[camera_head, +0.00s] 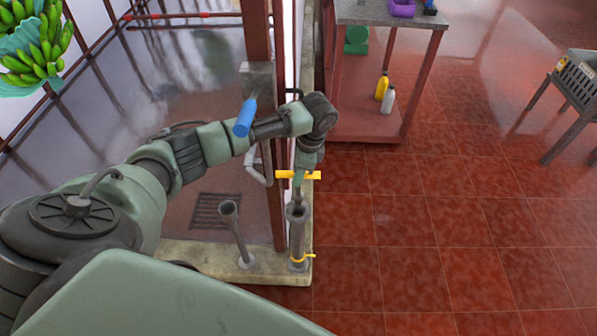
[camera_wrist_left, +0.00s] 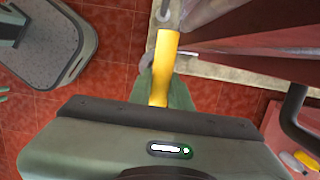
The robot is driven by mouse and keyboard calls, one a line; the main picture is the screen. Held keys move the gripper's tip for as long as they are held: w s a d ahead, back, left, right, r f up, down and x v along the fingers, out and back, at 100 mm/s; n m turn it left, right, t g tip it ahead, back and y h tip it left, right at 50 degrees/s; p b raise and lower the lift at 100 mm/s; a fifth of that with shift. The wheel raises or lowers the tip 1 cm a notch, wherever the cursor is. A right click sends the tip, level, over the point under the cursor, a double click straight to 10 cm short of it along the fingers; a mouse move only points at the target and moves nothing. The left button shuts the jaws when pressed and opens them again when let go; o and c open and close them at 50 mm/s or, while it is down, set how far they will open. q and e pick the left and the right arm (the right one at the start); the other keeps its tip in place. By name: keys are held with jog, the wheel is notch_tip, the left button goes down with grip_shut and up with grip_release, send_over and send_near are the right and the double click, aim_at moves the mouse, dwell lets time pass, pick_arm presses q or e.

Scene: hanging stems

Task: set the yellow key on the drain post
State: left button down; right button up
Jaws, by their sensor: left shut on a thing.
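The yellow key (camera_head: 308,175) has a crossbar that lies level in the head view. My left gripper (camera_head: 298,172) is shut on it, pointing down. In the left wrist view the yellow bar (camera_wrist_left: 163,62) runs away from the gripper's body. A grey upright post (camera_head: 298,236) with a yellow ring near its foot stands directly below the key in the head view; I take it as the drain post. Its open top is just under the key; whether they touch I cannot tell. My right gripper is not in view.
A second grey post (camera_head: 236,228) with a flared top leans left of the first, beside a floor grate (camera_head: 208,210). A red-brown upright (camera_head: 270,190) and grey pipe (camera_head: 258,170) stand close behind. A table (camera_head: 385,17) is farther back.

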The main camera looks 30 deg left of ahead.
aim_at(296, 192)
pick_arm(q)
jog(key=shift+f+b, duration=2.4)
jog(key=shift+f+p, duration=0.15)
jog(key=shift+p, duration=0.15)
jog(key=shift+w+f, duration=0.1)
jog(key=shift+f, duration=0.05)
jog(key=shift+p, duration=0.55)
jog(key=shift+a+p, duration=0.1)
jog(key=shift+p, duration=0.3)
